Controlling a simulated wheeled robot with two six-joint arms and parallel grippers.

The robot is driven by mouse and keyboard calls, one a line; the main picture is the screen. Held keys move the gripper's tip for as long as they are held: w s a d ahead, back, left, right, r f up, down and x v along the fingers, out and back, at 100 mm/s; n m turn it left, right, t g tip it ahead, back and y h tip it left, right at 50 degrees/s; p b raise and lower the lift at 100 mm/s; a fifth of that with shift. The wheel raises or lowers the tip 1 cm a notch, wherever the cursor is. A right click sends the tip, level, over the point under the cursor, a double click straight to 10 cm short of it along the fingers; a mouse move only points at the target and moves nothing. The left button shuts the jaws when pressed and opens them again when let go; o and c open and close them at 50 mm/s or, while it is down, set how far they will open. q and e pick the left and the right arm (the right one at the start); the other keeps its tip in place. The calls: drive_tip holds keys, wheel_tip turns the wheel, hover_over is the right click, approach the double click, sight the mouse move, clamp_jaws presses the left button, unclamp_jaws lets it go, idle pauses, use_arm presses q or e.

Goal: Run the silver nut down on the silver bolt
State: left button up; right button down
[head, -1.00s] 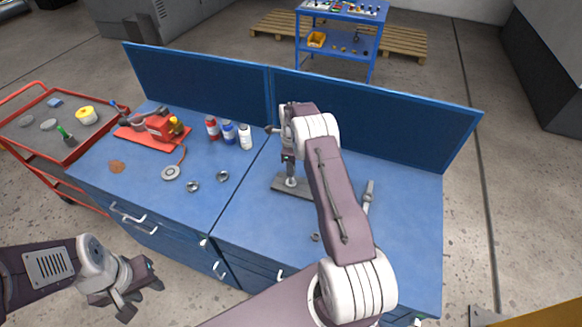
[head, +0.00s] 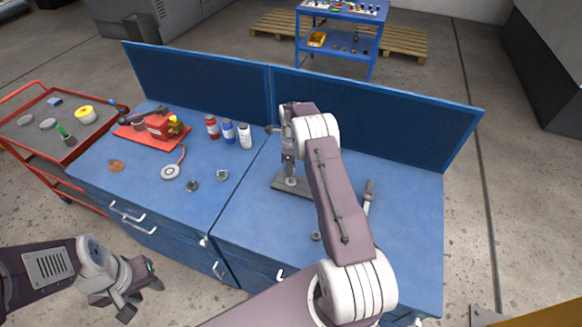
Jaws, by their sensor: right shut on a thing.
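My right gripper (head: 289,168) points down over the grey base plate (head: 278,184) on the right half of the blue bench. It is shut on a small silvery piece (head: 291,181) just above the plate, which looks like the silver nut on the silver bolt. The bolt and nut cannot be told apart at this size, and the fingers and arm partly hide them. My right forearm covers the plate's right part. My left gripper (head: 140,290) hangs at the lower left, off the bench front, with its fingers apart and empty.
A small ring (head: 316,236) and a wrench (head: 368,195) lie right of the plate. Two metal rings (head: 192,186) (head: 222,175), several bottles (head: 228,132) and a red tool on a mat (head: 158,125) occupy the left half. Blue panels (head: 370,120) close the back.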

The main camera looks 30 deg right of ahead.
drive_tip(key=shift+f, duration=0.15)
drive_tip(key=shift+m+b, duration=0.3)
drive_tip(key=shift+m, duration=0.6)
drive_tip(key=m, duration=0.4)
drive_tip(key=shift+m, duration=0.3)
drive_tip(key=m, duration=0.4)
drive_tip(key=shift+b, duration=0.4)
drive_tip(key=shift+r+m+p, duration=0.2)
drive_tip(key=shift+m+p, duration=0.25)
drive_tip(key=shift+m, duration=0.25)
drive_tip(key=shift+f, duration=0.15)
drive_tip(key=c, duration=1.4)
unclamp_jaws()
